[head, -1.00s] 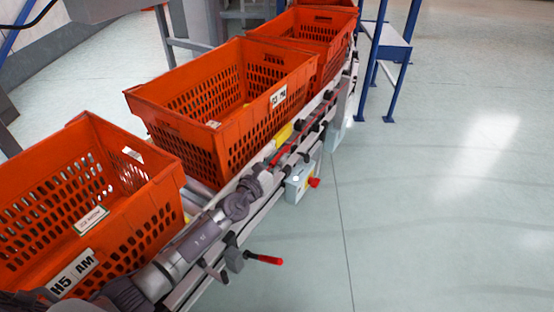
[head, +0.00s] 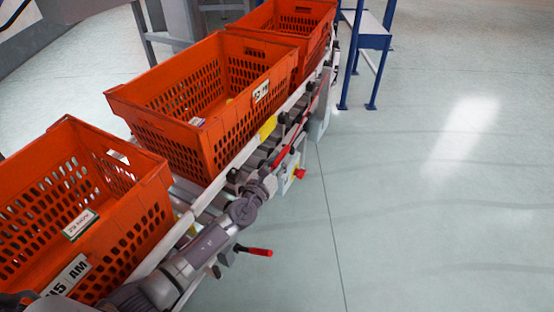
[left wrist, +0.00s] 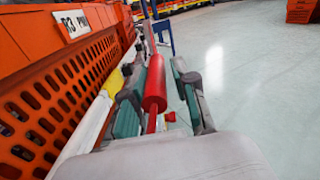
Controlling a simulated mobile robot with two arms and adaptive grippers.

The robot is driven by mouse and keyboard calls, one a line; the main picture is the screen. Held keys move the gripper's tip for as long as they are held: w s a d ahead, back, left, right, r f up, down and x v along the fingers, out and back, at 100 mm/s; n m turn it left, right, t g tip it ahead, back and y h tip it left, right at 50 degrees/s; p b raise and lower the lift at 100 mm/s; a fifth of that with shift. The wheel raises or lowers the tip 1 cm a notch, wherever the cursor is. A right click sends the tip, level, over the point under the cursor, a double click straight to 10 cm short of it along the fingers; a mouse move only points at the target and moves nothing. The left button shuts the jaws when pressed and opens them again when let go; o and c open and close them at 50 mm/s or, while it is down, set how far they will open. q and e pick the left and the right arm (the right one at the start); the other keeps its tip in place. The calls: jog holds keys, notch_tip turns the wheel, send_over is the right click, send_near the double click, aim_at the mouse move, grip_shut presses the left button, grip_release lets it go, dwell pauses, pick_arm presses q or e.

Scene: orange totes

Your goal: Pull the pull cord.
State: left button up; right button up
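The pull cord shows as a red line along the conveyor's outer edge in the head view (head: 288,146). In the left wrist view its thick red handle (left wrist: 155,84) lies lengthwise between my fingers. My left gripper (left wrist: 160,68) is open, with one teal-padded finger on each side of the red handle. The left finger is close to the handle; a gap shows at the right finger. Whether either finger touches it I cannot tell. In the head view my left arm reaches along the conveyor edge, and its fingers are hard to make out. My right gripper is not in view.
Orange totes (head: 215,150) stand in a row on the conveyor beside my left arm. A grey box with a red knob (head: 299,173) hangs below the rail. A red-handled lever (head: 257,251) sticks out nearer. A blue-legged stand (head: 365,42) is behind. The floor at right is clear.

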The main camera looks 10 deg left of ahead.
pick_arm(q)
jog(key=shift+o, duration=1.4)
jog(key=shift+s+d+f, duration=0.1)
jog(key=shift+d+f, duration=0.05)
jog(key=shift+d, duration=0.2)
jog(key=shift+s, duration=0.1)
jog(key=v, duration=1.1)
jog(key=shift+s+a, duration=0.3)
